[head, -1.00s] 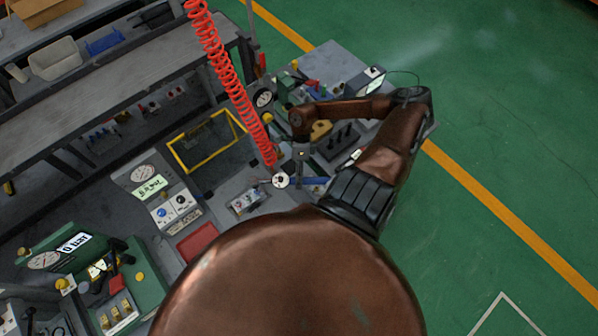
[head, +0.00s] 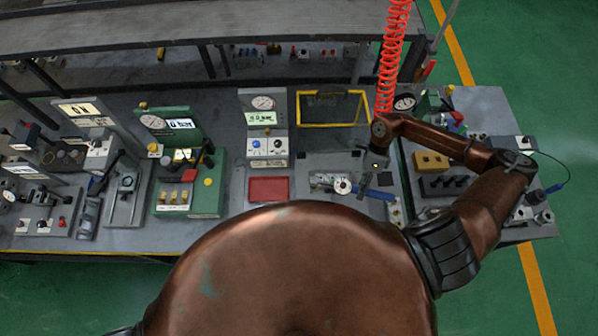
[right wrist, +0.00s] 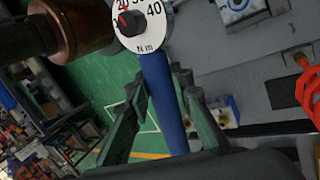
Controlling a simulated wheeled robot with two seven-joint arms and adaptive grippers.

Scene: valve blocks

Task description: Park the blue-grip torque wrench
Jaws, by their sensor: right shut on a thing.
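The torque wrench shows in the head view with a round white dial (head: 342,186) at its left end and a blue grip (head: 378,194) to the right. My right gripper (head: 364,187) is at the wrench, over the grey panel at the front right of the bench. In the right wrist view the fingers (right wrist: 158,88) stand on both sides of the blue grip (right wrist: 165,110), shut on it. The dial (right wrist: 140,20) lies beyond the fingertips. Whether the wrench touches the panel, I cannot tell. My left gripper is out of view.
A red coiled hose (head: 390,60) hangs behind my right gripper. A yellow block (head: 430,161) and a dark slotted block (head: 443,186) stand to the right, partly beside my arm. A red tray (head: 268,190) and green valve unit (head: 205,195) are left. A yellow-framed bin (head: 330,122) is behind.

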